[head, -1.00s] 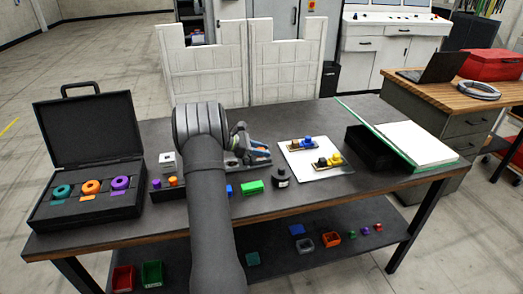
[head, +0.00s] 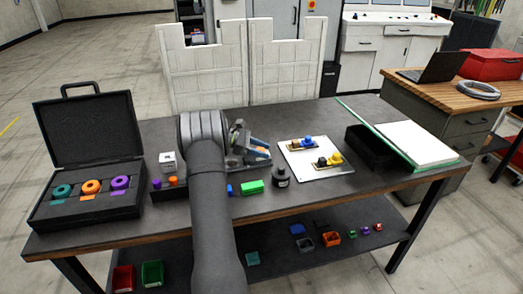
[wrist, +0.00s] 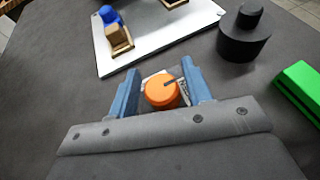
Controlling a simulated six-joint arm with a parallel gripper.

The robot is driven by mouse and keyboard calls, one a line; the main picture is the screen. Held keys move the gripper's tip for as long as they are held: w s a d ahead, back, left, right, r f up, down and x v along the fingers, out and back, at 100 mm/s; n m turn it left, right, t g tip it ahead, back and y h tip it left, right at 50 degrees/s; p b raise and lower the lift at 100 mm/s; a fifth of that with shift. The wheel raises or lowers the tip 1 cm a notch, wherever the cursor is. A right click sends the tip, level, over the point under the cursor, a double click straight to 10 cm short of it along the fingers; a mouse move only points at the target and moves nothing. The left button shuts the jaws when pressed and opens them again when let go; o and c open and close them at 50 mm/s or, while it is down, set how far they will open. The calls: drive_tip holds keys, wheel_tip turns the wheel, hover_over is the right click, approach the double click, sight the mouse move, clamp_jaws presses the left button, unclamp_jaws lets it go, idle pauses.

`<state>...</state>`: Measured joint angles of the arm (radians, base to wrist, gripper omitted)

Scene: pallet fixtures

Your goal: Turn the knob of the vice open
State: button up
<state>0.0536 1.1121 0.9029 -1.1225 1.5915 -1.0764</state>
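The vice (head: 246,158) stands mid-table in the head view, mostly hidden behind my arm. My gripper (wrist: 161,76) has two blue fingers, one on each side of the knob. Narrow gaps seem to show between the fingers and the knob, so the gripper looks open around it. In the head view my gripper (head: 254,142) is low over the vice. The vice's body is mostly hidden under the gripper in the wrist view.
A white plate (head: 318,172) with small blue and yellow parts lies right of the vice. A black cylinder (head: 281,176) and a green block (head: 252,187) stand close in front. An open black case (head: 95,215) is at left, a black tray (head: 372,150) at right.

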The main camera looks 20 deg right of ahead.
drive_tip(key=shift+o, duration=0.4)
drive_tip(key=shift+w+a, duration=0.1)
drive_tip(key=shift+a, duration=0.2)
drive_tip(key=v, duration=1.6)
drive_tip(key=shift+a+r, duration=0.25)
drive_tip(key=shift+a, duration=0.1)
drive_tip(key=shift+d, duration=0.15)
drive_tip(key=x, duration=1.7)
drive_tip(key=shift+d+f, duration=0.1)
drive_tip(key=shift+w, duration=0.1)
